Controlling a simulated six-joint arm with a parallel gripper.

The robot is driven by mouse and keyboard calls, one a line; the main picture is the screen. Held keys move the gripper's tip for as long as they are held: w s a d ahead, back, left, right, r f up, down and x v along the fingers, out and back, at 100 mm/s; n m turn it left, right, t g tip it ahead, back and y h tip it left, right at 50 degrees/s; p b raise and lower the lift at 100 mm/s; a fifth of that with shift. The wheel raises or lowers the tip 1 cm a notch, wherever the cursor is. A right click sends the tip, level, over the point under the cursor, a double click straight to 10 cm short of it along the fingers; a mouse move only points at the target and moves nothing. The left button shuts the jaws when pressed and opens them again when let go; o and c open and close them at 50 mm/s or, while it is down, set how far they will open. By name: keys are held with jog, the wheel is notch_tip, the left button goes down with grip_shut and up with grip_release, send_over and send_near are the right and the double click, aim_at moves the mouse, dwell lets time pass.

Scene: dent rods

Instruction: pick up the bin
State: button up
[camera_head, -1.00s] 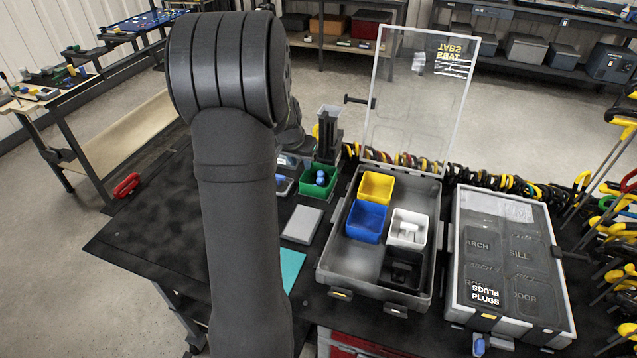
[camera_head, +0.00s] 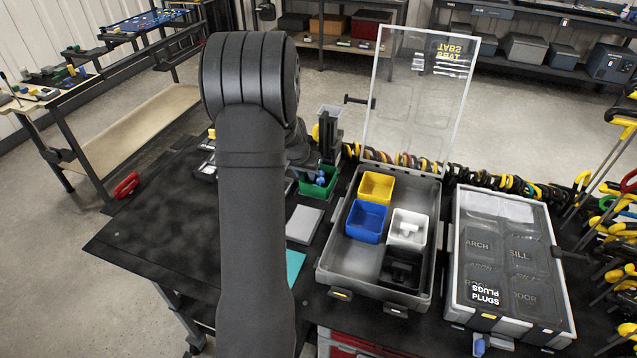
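A small green bin (camera_head: 314,188) with blue pieces in it stands on the dark table, behind and right of my arm. My gripper (camera_head: 319,174) is mostly hidden behind my own arm; a dark part of it seems to show at the green bin. I cannot tell whether it touches the bin or whether its fingers are open. More small bins sit in the open grey case: a yellow bin (camera_head: 376,186), a blue bin (camera_head: 366,221), a white bin (camera_head: 408,229) with a white piece in it, and a black bin (camera_head: 401,268).
The grey case (camera_head: 343,272) has its clear lid (camera_head: 420,95) standing up at the back. A closed case (camera_head: 510,262) stands to its right. A grey block (camera_head: 304,224) and a teal sheet (camera_head: 295,265) lie left of the open case. Clamps line the table's back edge.

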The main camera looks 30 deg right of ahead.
jog(key=shift+f, duration=0.25)
dwell(0.3)
grip_shut()
